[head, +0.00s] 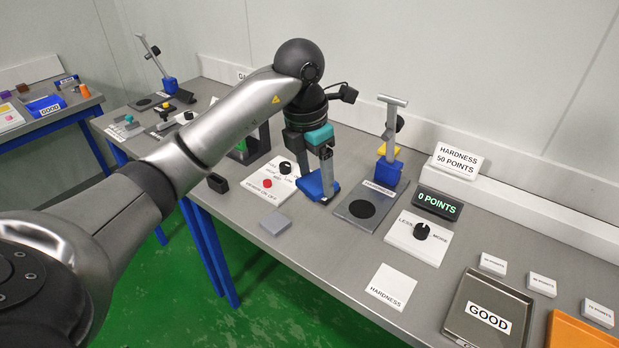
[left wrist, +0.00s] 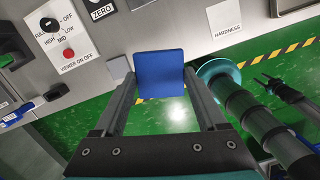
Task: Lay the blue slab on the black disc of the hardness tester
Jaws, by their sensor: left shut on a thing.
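My left gripper (head: 322,172) is shut on the blue slab (head: 312,188) and holds it above the table. The slab also shows square and blue between the two fingers in the left wrist view (left wrist: 160,74). The hardness tester's black disc (head: 361,208) lies on a grey plate (head: 352,225) just to the right of the slab in the head view. The disc is bare there. The slab is apart from the disc. The tester's grey column with its blue foot (head: 384,172) stands behind the disc.
A white panel with a black dial (head: 421,231) and a display reading 0 POINTS (head: 437,204) stand right of the plate. A GOOD tray (head: 487,314) stands at front right.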

